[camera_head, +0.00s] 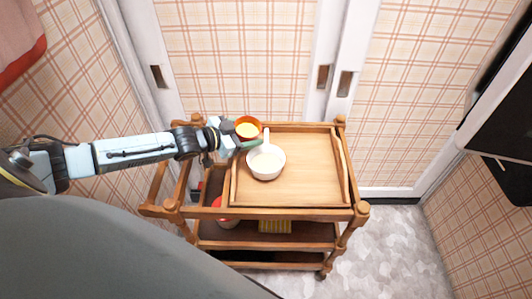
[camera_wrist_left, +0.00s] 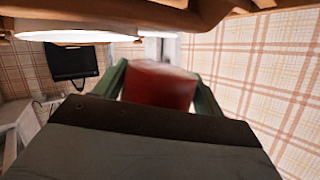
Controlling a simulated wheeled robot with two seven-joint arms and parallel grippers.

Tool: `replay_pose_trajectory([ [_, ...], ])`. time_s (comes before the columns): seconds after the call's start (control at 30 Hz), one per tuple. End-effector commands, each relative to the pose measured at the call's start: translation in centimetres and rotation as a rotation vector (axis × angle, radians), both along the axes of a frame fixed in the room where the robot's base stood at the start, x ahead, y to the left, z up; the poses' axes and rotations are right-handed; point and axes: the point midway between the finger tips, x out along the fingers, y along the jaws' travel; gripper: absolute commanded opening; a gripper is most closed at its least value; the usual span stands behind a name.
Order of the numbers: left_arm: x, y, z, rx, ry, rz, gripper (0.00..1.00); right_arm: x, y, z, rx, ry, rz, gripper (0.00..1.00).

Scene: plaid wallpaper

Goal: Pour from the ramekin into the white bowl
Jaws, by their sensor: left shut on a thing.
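The ramekin (camera_head: 259,126) is orange-red with pale yellow contents and is near the back left of the tray in the head view. My left gripper (camera_head: 247,138) is shut on it. In the left wrist view the ramekin (camera_wrist_left: 160,86) shows as a dark red body between the two green fingers. It looks about upright. The white bowl (camera_head: 266,176) stands on the tray, just in front and to the right of the ramekin, with pale contents and a white handle-like piece at its back. Part of it seems to show in the left wrist view (camera_wrist_left: 80,37). My right gripper is out of view.
The wooden tray (camera_head: 312,175) lies on top of a wooden cart (camera_head: 290,212); its right half is bare. Lower shelves hold a red-and-white item (camera_head: 228,219) and a yellow striped thing (camera_head: 275,226). White-framed plaid doors stand close behind. A dark screen is at the right.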

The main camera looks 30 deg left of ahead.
Motion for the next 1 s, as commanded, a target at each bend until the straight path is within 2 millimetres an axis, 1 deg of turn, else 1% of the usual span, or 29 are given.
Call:
replay_pose_trajectory([
  [0.03, -0.1, -0.4, 0.4, 0.023, -0.007, 0.0, 0.43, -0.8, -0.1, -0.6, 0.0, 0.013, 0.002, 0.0],
  [0.17, -0.3, -1.4, 0.9, 0.114, -0.03, -0.001, 0.43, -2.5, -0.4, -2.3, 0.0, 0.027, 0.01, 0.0],
  [0.2, -0.4, -1.7, 0.4, 0.15, -0.039, -0.002, 0.43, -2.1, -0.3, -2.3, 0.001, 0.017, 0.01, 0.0],
  [0.27, -0.4, -2.0, -0.1, 0.188, -0.048, -0.002, 0.43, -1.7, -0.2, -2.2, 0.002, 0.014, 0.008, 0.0],
  [0.4, -0.5, -2.6, -0.5, 0.271, -0.067, -0.001, 0.43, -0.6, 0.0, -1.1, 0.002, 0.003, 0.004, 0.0],
  [0.57, -0.7, -3.2, 0.2, 0.335, -0.082, -0.001, 0.43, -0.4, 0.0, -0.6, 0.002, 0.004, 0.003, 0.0],
  [1.0, -0.9, -3.8, 0.5, 0.424, -0.097, 0.001, 0.43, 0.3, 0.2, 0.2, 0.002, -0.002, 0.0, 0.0],
])
